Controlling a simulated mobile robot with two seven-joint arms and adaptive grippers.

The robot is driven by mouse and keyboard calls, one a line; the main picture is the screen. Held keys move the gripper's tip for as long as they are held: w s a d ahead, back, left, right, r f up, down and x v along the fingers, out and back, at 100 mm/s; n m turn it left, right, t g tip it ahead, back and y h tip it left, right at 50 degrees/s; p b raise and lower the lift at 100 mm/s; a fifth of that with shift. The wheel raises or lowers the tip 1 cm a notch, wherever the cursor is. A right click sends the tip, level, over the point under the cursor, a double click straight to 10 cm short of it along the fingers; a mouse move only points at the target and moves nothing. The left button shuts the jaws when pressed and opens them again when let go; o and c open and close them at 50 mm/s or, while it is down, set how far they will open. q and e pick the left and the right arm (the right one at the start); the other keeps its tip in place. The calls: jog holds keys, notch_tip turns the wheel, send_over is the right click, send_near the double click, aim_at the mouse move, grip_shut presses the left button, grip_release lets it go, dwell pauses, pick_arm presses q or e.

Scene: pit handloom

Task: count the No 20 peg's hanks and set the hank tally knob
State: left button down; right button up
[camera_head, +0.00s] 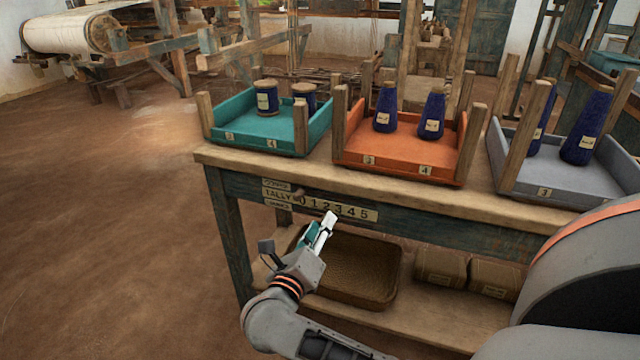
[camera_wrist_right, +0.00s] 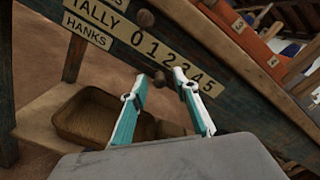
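The tally scale (camera_head: 338,207), a pale strip numbered 0 to 5, is on the front rail of the bench; it also shows in the right wrist view (camera_wrist_right: 165,57). An upper knob (camera_wrist_right: 145,18) sits above the strip near 0. A lower knob (camera_wrist_right: 161,76) sits below it, roughly by 2 to 3, on the side of the HANKS label (camera_wrist_right: 86,28). My right gripper (camera_head: 328,219) is open, its teal fingers on either side of the lower knob in the wrist view; contact cannot be told. I cannot identify the No 20 peg or hanks. My left gripper is not in view.
Teal (camera_head: 250,140), orange (camera_head: 390,156) and grey (camera_head: 560,184) trays holding blue cones or spools stand on the bench top (camera_head: 300,172). A wicker basket (camera_head: 352,295) and wrapped bundles (camera_head: 440,266) are on the lower shelf. Floor at left is clear.

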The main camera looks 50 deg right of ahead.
aim_at(326, 183)
notch_tip(326, 183, up, 10)
jog(key=shift+f, duration=0.15)
dwell(0.7)
